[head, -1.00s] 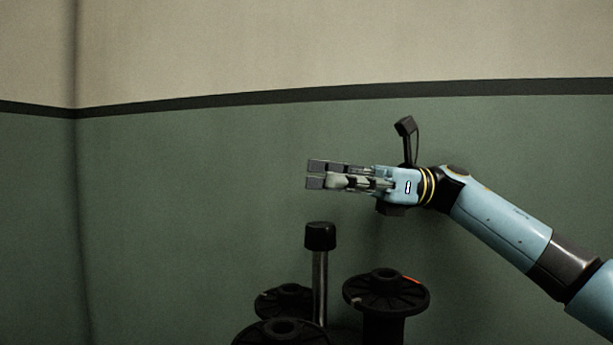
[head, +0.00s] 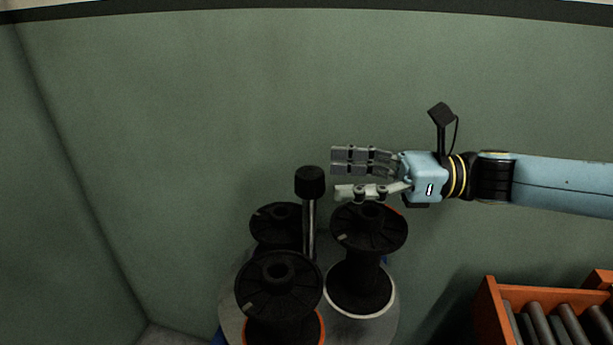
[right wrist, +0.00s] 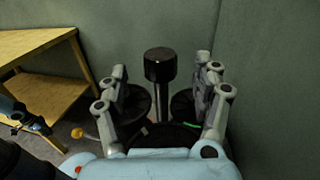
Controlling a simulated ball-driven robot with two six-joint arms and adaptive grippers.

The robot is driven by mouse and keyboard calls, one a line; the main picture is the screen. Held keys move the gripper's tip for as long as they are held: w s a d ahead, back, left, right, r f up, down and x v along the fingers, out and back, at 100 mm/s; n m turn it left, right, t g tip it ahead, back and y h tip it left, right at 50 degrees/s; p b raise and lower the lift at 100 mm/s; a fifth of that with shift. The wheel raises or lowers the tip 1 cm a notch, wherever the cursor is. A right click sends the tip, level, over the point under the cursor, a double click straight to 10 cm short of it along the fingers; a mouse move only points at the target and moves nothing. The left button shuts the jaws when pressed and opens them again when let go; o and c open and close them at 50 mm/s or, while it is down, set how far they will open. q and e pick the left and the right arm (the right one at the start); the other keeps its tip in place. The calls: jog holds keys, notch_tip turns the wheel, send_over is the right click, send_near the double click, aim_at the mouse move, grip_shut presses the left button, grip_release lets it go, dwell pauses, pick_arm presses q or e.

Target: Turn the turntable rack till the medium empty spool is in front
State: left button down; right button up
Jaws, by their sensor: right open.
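The turntable rack (head: 232,318) is a grey disc with a central metal post capped by a black knob (head: 310,182). Black spools stand around the post: a front-left one (head: 262,296) over an orange ring, a right one (head: 358,280) over a white ring, and one at the back left (head: 268,224). The right one shows a bare dark core; I cannot tell which is the medium one. My right gripper (head: 342,176) is open and empty, right of the knob and above the right spool. In the right wrist view the knob (right wrist: 160,66) appears between the spread fingers.
An orange crate (head: 490,312) holding grey rods stands at the lower right. The green wall (head: 180,120) is behind the rack. A wooden shelf table (right wrist: 40,48) shows in the right wrist view. The floor left of the rack looks clear.

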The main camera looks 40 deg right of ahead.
aim_at(306, 172)
jog(key=x, duration=0.5)
jog(key=shift+w+a, duration=0.25)
jog(key=shift+a, duration=0.05)
jog(key=c, duration=1.2)
grip_shut()
jog(key=shift+w+a, duration=0.1)
jog(key=shift+a, duration=0.05)
